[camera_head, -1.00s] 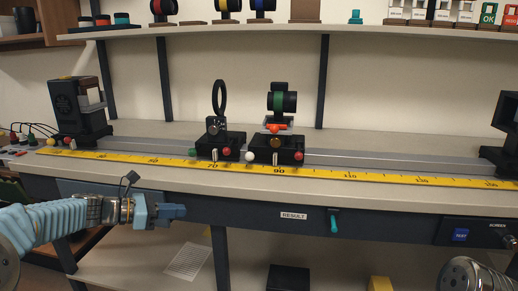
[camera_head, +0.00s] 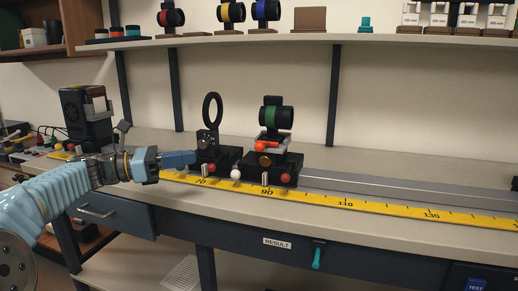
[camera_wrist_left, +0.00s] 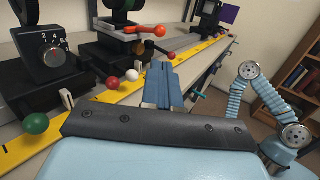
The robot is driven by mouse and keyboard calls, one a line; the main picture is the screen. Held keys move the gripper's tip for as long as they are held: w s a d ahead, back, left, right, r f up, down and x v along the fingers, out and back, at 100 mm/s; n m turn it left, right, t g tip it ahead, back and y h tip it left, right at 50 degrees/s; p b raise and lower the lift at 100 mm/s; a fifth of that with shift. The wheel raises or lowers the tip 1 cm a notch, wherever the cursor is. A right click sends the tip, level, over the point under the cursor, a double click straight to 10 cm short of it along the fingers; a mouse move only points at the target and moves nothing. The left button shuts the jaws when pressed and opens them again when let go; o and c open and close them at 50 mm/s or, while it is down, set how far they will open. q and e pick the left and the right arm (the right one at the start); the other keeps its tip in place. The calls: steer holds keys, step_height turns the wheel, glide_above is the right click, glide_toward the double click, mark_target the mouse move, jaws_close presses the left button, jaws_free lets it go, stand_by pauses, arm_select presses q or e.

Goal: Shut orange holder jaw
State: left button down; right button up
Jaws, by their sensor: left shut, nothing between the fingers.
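The orange jaw part (camera_head: 266,146) sits on the holder on the right-hand black carriage (camera_head: 270,170). A black lens barrel with a green band (camera_head: 273,116) stands in that holder. In the left wrist view the orange part (camera_wrist_left: 140,29) is at the top, with an orange knob (camera_wrist_left: 160,31) at its right end. My left gripper (camera_head: 192,158) is shut and empty. In the head view its tips overlap the left carriage, left of the orange part; I cannot tell if they touch it. The wrist view shows the blue fingers together (camera_wrist_left: 160,78), apart from the orange part.
The left carriage carries a black ring (camera_head: 212,110) and a numbered dial (camera_wrist_left: 55,52). A white ball (camera_head: 235,174) and red balls stand in front. A yellow scale (camera_head: 340,202) runs along the bench. The rail (camera_head: 400,190) is clear to the right.

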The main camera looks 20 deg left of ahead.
arm_select(q)
steer(key=x, duration=1.3)
steer(key=shift+w+d, duration=0.2)
steer(key=shift+d, duration=0.1)
steer(key=w+p, duration=0.2)
steer(key=p, duration=0.1)
steer(key=shift+w+r, duration=0.1)
steer(key=shift+w, duration=0.25)
